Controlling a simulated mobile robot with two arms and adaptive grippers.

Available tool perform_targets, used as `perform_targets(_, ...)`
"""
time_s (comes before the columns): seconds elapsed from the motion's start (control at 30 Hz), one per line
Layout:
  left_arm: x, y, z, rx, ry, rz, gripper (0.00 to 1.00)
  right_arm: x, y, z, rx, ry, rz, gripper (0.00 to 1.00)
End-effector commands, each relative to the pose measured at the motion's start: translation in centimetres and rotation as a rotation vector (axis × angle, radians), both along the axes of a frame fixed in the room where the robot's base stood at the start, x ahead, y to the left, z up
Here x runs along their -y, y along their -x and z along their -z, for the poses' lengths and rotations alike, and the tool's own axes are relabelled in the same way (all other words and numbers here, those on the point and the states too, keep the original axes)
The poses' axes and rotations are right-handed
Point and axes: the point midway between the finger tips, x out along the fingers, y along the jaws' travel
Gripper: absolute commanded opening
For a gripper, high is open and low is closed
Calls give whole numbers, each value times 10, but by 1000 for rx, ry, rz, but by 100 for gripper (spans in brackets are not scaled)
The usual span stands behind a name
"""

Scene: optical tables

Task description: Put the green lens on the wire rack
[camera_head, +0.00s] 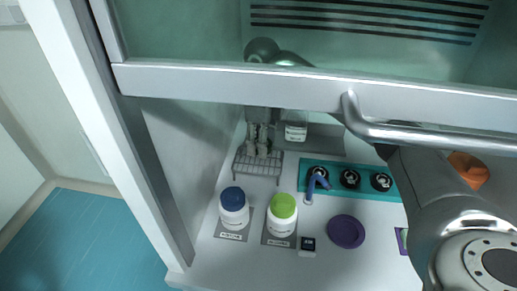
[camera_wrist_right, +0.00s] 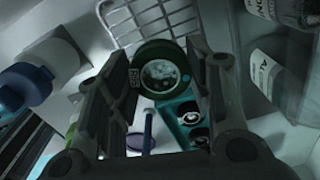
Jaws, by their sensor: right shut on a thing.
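My right gripper (camera_head: 257,151) points down at the back left of the white work surface, over the wire rack (camera_head: 243,167). In the right wrist view its fingers (camera_wrist_right: 158,62) are shut on the green lens (camera_wrist_right: 160,73), a round glass in a dark green ring. The wire rack (camera_wrist_right: 124,26) shows just beyond the lens in that view. I cannot tell whether the lens touches the rack. In the head view the lens is not discernible, with the fingers in front of the rack's back part. My left gripper is not in view.
A blue-capped bottle (camera_head: 234,211) and a green-capped bottle (camera_head: 282,216) stand in front of the rack. A teal holder (camera_head: 334,183) with black round parts, a blue hooked object (camera_head: 312,187) and a purple disc (camera_head: 346,231) are to the right. The hood sash bar (camera_head: 230,84) crosses above.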

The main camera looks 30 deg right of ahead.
Motion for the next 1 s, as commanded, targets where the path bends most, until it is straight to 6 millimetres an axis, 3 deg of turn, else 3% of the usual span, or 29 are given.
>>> perform_targets(0.13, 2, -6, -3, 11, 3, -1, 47, -4, -6, 8, -1, -1, -1, 23)
perform_targets(0.4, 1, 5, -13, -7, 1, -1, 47, -4, -7, 41, -1, 0, -1, 23)
perform_targets(0.73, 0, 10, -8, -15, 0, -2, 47, -4, -8, 46, 1, 0, -1, 23)
perform_targets(0.77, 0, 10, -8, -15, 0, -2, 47, -4, -8, 45, 1, 0, -1, 50)
perform_targets(0.9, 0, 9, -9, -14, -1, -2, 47, -4, -8, 44, 1, 1, -1, 68)
perform_targets(1.0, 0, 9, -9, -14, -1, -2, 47, -4, -8, 44, 1, 1, -1, 69)
